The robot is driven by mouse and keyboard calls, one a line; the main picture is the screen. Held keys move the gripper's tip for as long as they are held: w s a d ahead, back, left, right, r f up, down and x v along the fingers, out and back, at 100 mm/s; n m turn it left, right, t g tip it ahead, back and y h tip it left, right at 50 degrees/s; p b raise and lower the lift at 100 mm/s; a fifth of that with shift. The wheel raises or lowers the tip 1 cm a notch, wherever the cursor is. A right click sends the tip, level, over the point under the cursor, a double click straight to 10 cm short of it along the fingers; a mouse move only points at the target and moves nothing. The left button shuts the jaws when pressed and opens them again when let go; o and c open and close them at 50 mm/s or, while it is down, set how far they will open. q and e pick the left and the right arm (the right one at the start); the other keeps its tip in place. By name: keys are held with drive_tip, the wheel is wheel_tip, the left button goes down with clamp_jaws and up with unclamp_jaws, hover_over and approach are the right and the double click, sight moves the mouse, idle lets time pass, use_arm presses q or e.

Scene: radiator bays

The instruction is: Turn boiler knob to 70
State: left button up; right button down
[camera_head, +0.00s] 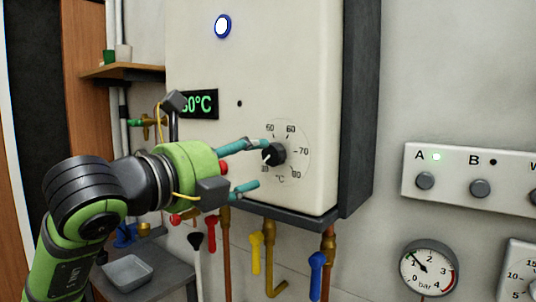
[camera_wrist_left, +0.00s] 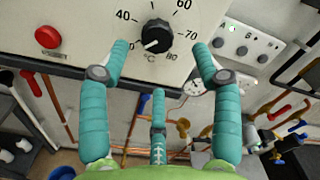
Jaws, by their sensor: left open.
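The boiler knob (camera_head: 274,154) is a black round dial on the white boiler front, inside a printed °C scale. Its white pointer line points to the lower left, near the low end of the scale and well away from the 70 mark (camera_head: 302,152). The knob also shows in the left wrist view (camera_wrist_left: 156,36). My left gripper (camera_head: 260,164) has teal fingers spread open before the dial. In the left wrist view two fingertips (camera_wrist_left: 161,46) flank the knob with gaps on both sides, and a third finger is below. Contact cannot be told. My right gripper is not in view.
The boiler's green display (camera_head: 199,104) is partly hidden by my arm and ends in "0°C". A red button (camera_wrist_left: 47,37) sits left of the dial. Pipes with a yellow valve handle (camera_head: 256,252) hang below. A switch panel (camera_head: 478,178) and gauge (camera_head: 429,268) are at right.

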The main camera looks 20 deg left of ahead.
sight(269, 154)
use_arm(q)
drive_tip(key=p+x, duration=0.3)
drive_tip(key=x, duration=0.3)
drive_tip(key=shift+a+r+p, duration=0.15)
drive_tip(key=shift+p, duration=0.15)
drive_tip(key=shift+w, duration=0.65)
drive_tip(key=shift+f, duration=0.25)
drive_tip(key=shift+r, duration=0.1)
drive_tip(key=c, duration=1.1)
